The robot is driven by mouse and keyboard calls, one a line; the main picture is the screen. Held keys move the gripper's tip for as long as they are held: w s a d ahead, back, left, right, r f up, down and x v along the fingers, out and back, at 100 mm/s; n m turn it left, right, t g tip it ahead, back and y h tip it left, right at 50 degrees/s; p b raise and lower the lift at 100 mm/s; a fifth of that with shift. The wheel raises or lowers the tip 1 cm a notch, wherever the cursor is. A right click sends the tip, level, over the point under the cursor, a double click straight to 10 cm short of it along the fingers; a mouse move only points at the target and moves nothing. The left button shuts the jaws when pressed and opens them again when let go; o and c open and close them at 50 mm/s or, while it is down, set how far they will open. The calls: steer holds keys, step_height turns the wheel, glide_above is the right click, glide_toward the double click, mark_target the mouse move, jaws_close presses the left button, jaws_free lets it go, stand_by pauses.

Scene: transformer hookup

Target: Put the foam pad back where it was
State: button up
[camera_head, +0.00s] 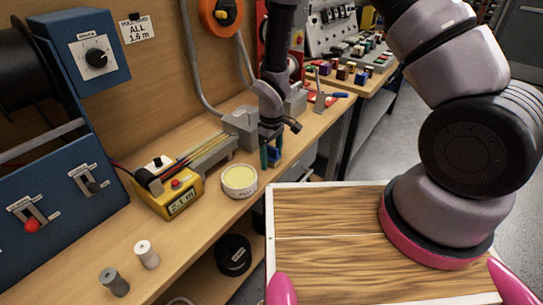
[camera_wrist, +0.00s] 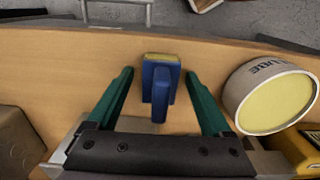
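The foam pad is a blue block with an upright blue grip and a yellow foam edge, seen in the wrist view (camera_wrist: 161,80). It is on the wooden bench near the front edge, and in the head view (camera_head: 274,155) it is partly hidden by my gripper. My gripper (camera_head: 271,152) points down over it. In the wrist view its green fingers (camera_wrist: 160,72) are spread on both sides of the pad, with a gap on each side. The round lube tin (camera_head: 239,181) with a pale yellow top stands to the left in the head view; it also shows in the wrist view (camera_wrist: 274,98).
A yellow meter (camera_head: 180,197) stands left of the tin. A grey block (camera_head: 240,124) is close behind my gripper. White (camera_head: 147,254) and grey (camera_head: 114,282) spools stand at the front left. Bench space between the spools and tin is clear.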

mark_target(271, 147)
steer(key=shift+r, duration=0.15)
step_height(271, 147, up, 12)
steer(key=shift+r, duration=0.1)
steer(key=d+r+m+t, duration=0.1)
steer(key=d+r+m, duration=0.1)
steer(key=d+r, duration=0.35)
steer(key=d+r+m+t+y, duration=0.1)
steer(key=d+r+m, duration=0.2)
steer(key=r, duration=0.6)
steer(key=d+r+m+t, duration=0.1)
steer(key=d+r+m, duration=0.1)
steer(key=d+r, duration=0.45)
steer(key=s+d+r+m+t, duration=0.2)
steer(key=s+d+r+m, duration=0.1)
steer(key=s+r, duration=0.3)
steer(key=s+d+r+m+t+y, duration=0.1)
steer(key=s+d+r+m+t, duration=0.1)
steer(key=s+d+r+m, duration=0.2)
step_height(271, 147, up, 4)
steer(key=shift+s+d+r+m, duration=0.1)
steer(key=shift+s+d+m, duration=0.25)
steer(key=shift+s, duration=0.8)
